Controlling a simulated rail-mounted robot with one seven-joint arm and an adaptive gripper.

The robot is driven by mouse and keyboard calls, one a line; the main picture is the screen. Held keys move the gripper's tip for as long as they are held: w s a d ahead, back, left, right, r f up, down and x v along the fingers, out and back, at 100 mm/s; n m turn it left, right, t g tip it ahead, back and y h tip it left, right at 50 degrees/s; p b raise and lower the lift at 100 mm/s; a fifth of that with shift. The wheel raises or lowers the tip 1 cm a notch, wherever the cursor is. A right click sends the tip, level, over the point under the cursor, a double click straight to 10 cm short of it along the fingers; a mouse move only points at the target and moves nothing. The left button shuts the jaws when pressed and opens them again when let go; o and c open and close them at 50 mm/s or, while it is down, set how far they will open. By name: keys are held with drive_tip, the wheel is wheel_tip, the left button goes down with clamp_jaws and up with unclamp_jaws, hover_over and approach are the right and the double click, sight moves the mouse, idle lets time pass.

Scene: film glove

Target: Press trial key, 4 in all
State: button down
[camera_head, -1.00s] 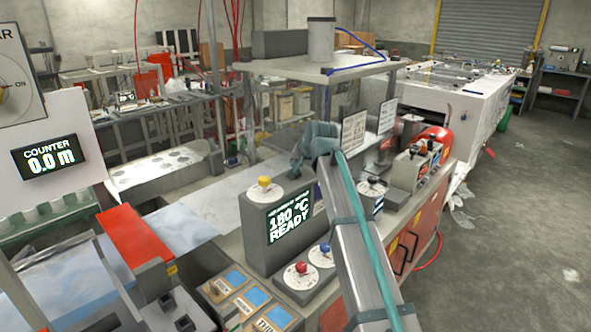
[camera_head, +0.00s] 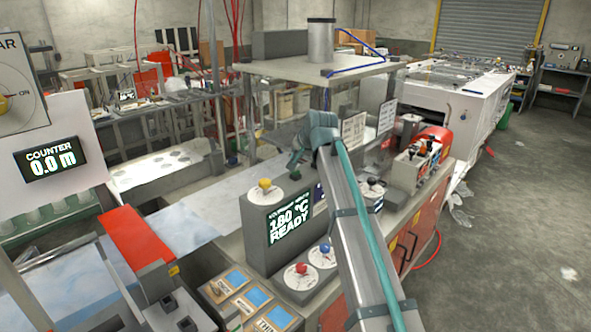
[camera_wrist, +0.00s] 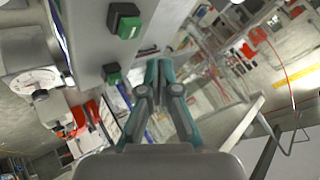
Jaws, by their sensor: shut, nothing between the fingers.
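My gripper (camera_head: 294,170) is low behind the grey control box (camera_head: 256,232) in the head view, partly hidden by my arm. In the wrist view its fingers (camera_wrist: 160,66) are together with nothing between them. Two green square keys show there on a grey surface, one at the top (camera_wrist: 126,21) and one left of the fingertips (camera_wrist: 112,73). The fingers appear apart from both. I cannot read a label that tells which is the trial key. The box's display (camera_head: 288,222) reads 180 °C READY.
A yellow knob (camera_head: 265,184) sits on the box's top. A red knob (camera_head: 301,268) and a blue knob (camera_head: 324,248) are on dials beside it. A counter display (camera_head: 51,164) reads 0.0 m. A shelf (camera_head: 315,68) stands above and behind my gripper.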

drive_tip(key=shift+r+p, duration=0.5)
drive_tip(key=shift+r, duration=0.85)
